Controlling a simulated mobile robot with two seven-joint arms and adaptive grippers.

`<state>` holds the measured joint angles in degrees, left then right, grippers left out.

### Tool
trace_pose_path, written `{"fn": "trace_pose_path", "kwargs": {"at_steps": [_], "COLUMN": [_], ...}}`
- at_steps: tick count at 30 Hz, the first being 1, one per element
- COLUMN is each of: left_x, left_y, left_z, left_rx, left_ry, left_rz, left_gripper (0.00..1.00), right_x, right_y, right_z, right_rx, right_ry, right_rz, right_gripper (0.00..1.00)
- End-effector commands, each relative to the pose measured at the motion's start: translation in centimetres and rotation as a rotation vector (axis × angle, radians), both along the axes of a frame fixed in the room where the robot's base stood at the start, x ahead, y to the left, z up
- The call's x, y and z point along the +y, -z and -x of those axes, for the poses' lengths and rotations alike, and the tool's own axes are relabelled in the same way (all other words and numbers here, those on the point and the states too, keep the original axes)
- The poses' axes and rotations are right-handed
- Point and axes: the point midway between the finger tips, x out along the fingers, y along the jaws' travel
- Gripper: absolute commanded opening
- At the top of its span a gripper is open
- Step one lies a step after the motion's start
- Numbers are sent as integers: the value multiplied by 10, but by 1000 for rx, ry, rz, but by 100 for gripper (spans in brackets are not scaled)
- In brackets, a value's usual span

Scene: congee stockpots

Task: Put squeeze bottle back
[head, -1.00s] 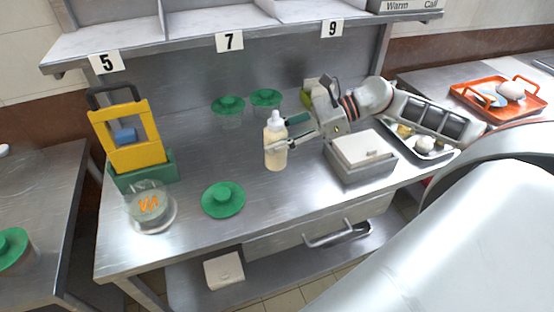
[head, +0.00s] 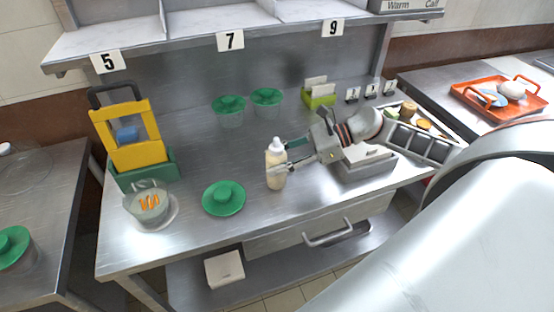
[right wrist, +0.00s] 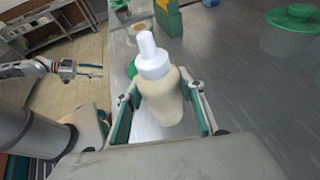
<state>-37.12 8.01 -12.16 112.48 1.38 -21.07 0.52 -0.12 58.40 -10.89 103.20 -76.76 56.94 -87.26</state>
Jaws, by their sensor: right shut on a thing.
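The squeeze bottle (head: 276,170), cream-coloured with a white cap, is upright over the middle of the steel counter (head: 290,215), right of a green lid. My right gripper (head: 283,159) is shut around its body from the right. In the right wrist view the bottle (right wrist: 160,95) sits between the two green-padded fingers (right wrist: 162,118). I cannot tell whether its base touches the counter. My left gripper (right wrist: 88,71) shows small at the left of the right wrist view; its finger gap is unclear.
The green lid (head: 223,198) lies left of the bottle. A glass bowl (head: 148,207) and a yellow-green rack (head: 137,155) stand farther left. Two green-lidded containers (head: 229,106) (head: 266,98) are behind. A steel box (head: 362,172) is close on the right.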

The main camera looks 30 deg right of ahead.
Motion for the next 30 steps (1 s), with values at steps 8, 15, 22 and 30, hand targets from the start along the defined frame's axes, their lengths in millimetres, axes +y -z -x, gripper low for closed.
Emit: {"fn": "trace_pose_path", "kwargs": {"at_steps": [8,15,22,30], "left_x": [0,0,0,0], "left_y": [2,2,5,12], "left_z": [0,0,1,3], "left_rx": [0,0,4,8], "left_ry": [-1,-1,0,0], "left_rz": [1,1,0,-1], "left_gripper": [40,40,40,40], "right_x": [0,0,-13,-50], "right_y": [2,2,-4,-21], "right_z": [0,0,6,26], "right_rx": [0,0,4,6], "right_ry": [0,0,2,2], "right_rz": [0,0,4,3], "right_gripper": [55,55,55,55]}}
